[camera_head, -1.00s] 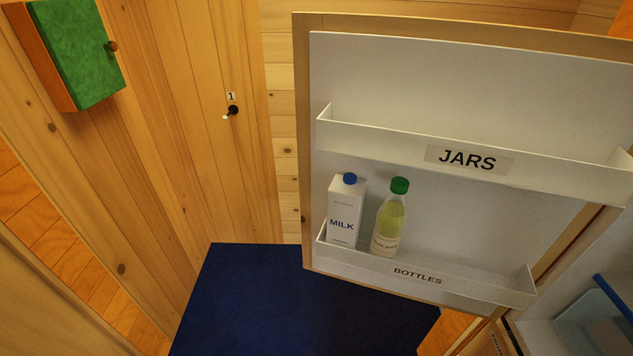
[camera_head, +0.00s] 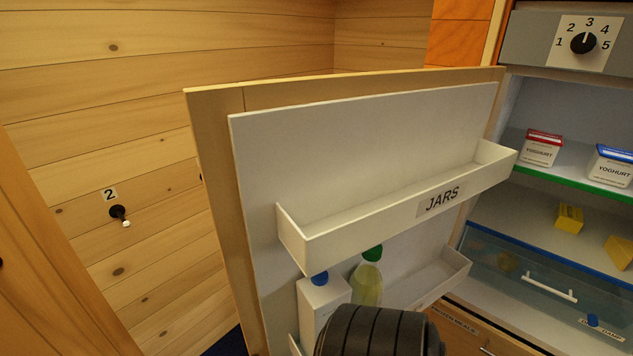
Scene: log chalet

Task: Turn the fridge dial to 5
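The fridge dial (camera_head: 583,43) is a round black knob on a white plate numbered 1 to 5, at the top right of the head view. Its white mark points upward, towards the 3. The plate sits on a grey panel (camera_head: 530,38) above the fridge's open compartment. The fridge door (camera_head: 350,140) stands open, with its inner side facing me. Neither of my grippers is in view. A black ribbed part at the bottom centre hides some of the lower door shelf.
The upper door shelf (camera_head: 440,205) reads JARS. A milk carton (camera_head: 318,305) and a green-capped bottle (camera_head: 368,280) stand below it. Two yoghurt tubs (camera_head: 541,150) (camera_head: 612,168), yellow pieces (camera_head: 568,218) and a clear drawer (camera_head: 530,285) are inside the fridge. A switch (camera_head: 119,213) marked 2 is on the left wall.

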